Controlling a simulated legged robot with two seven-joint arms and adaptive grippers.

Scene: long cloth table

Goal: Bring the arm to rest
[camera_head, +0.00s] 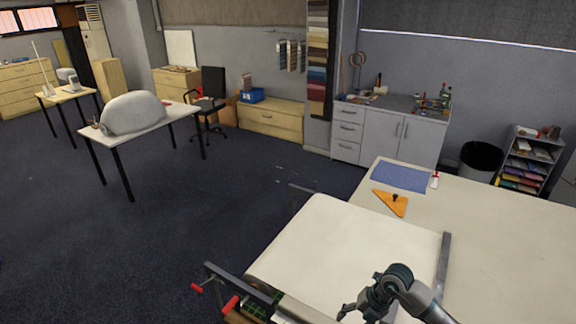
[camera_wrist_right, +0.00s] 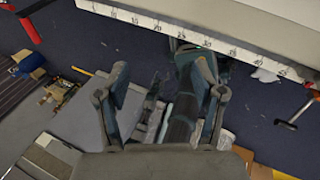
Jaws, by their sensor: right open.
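My right arm (camera_head: 420,300) comes in from the bottom right in the head view, over the near part of the cloth table (camera_head: 505,245). My right gripper (camera_head: 350,313) hangs at the bottom edge of that view, partly cut off. In the right wrist view my right gripper (camera_wrist_right: 163,82) shows two fingers spread apart with nothing held between them. Dark parts and the floor show behind the fingers. My left gripper is in neither view.
White cloth (camera_head: 345,240) covers the near table end, beside a metal bar (camera_head: 443,262). An orange set square (camera_head: 391,203) and blue cloth (camera_head: 401,177) lie farther back. A ruler edge (camera_wrist_right: 190,35) runs above the fingers in the wrist view.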

